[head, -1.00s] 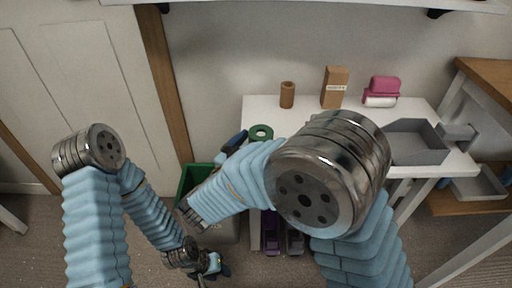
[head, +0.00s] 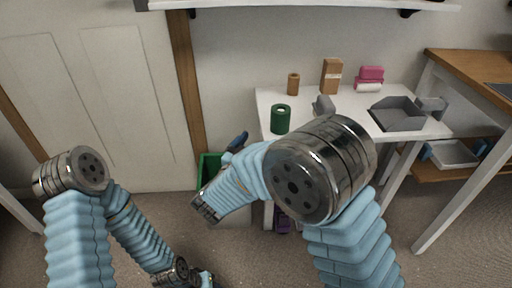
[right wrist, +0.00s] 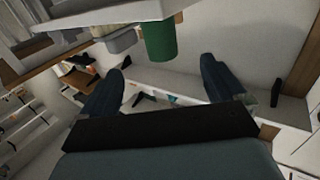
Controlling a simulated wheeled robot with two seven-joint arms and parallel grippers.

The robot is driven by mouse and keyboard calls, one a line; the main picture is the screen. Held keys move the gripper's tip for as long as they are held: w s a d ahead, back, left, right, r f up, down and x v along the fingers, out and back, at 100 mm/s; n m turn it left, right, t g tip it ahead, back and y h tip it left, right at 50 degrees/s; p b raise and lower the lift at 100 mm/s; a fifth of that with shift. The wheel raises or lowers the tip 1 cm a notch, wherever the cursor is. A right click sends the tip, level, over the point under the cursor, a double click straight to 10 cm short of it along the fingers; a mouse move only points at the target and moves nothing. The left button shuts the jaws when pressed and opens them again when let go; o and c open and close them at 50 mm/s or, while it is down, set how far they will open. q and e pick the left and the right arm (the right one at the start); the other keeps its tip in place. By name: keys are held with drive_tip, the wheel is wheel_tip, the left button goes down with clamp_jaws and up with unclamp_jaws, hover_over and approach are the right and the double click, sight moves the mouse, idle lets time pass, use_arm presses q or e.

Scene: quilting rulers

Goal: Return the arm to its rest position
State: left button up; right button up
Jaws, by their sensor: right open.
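My right arm reaches in from the lower right and bends left. Its gripper (head: 237,142) is mostly hidden behind the forearm, with a dark blue finger showing left of the white table (head: 345,140). In the right wrist view the right gripper (right wrist: 167,60) is open, its two fingers spread with nothing held. My left arm stands bent at the left. Its gripper (head: 206,280) is mostly cut off at the bottom edge, and its jaws cannot be made out.
A green cylinder (head: 281,119) stands near the table's left edge; it also shows in the right wrist view (right wrist: 160,42). A brown cylinder (head: 293,84), cardboard box (head: 331,76), pink object (head: 370,74) and grey tray (head: 398,118) are on the table. A green bin (head: 207,168) stands left.

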idle(0.3)
drive_tip(key=s+d+f+n+g+y, duration=0.1)
drive_tip(key=d+f+g+y, duration=0.15)
drive_tip(key=f, duration=0.65)
drive_tip(key=s+d+f+n+g+y, duration=0.1)
drive_tip(key=d+f+n+y, duration=0.15)
drive_tip(key=f, duration=0.55)
drive_tip(key=s+d+f+n+g+y, duration=0.15)
drive_tip(key=f+y, duration=0.25)
drive_tip(key=f, duration=0.5)
drive_tip(key=s+f+g+y, duration=0.2)
drive_tip(key=s+f+g, duration=0.2)
drive_tip(key=s, duration=0.6)
drive_tip(key=s+f+g+y, duration=0.3)
drive_tip(key=s+f+g, duration=0.2)
drive_tip(key=s, duration=0.5)
drive_tip(key=shift+s+f, duration=0.15)
drive_tip(key=shift+f, duration=0.65)
drive_tip(key=shift+d, duration=0.1)
